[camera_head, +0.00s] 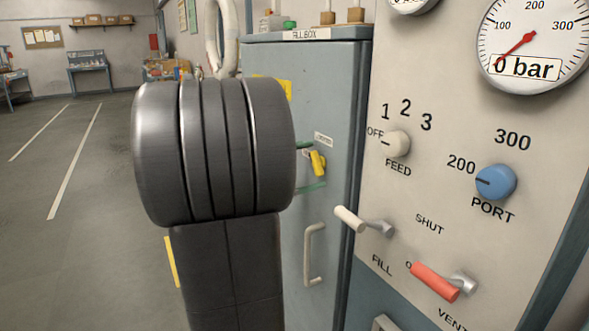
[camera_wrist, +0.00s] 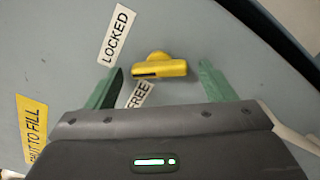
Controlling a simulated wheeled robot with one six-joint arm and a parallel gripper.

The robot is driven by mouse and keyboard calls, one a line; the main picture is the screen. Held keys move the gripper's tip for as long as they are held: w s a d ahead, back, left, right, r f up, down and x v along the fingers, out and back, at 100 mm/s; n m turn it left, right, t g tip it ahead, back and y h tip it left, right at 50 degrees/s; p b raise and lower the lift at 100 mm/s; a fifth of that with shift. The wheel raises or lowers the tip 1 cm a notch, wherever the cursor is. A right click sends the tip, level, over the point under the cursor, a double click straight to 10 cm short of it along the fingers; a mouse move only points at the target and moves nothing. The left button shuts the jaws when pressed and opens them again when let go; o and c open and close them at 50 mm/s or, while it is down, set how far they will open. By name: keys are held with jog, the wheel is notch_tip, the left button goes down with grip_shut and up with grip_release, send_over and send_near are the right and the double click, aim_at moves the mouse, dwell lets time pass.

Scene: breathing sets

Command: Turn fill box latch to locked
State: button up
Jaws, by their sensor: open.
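The fill box latch (camera_wrist: 162,66) is a yellow handle on the blue-grey fill box door (camera_head: 275,110). It also shows in the head view (camera_head: 318,163). In the wrist view a LOCKED label (camera_wrist: 116,36) lies to its upper left and a FREE label (camera_wrist: 138,94) to its lower left. The latch's dark-marked end points left, between the two labels. My gripper (camera_wrist: 160,87) is open, its green fingertips to either side of the latch with gaps between. In the head view the gripper (camera_head: 308,167) is at the door, and my arm hides much of the door.
A vertical door handle (camera_head: 314,254) is below the latch. To the right, the control panel (camera_head: 400,60) carries a white lever (camera_head: 350,218), a red lever (camera_head: 435,282), a feed knob (camera_head: 397,143) and a blue port knob (camera_head: 495,182). Open floor (camera_head: 75,220) lies left.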

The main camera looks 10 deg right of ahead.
jog(key=p+v, duration=0.2)
jog(key=v, duration=1.1)
jog(key=shift+a, duration=0.35)
jog(key=shift+d, duration=0.1)
jog(key=b+x, duration=0.2)
jog(key=x, duration=1.1)
jog(key=shift+d, duration=0.3)
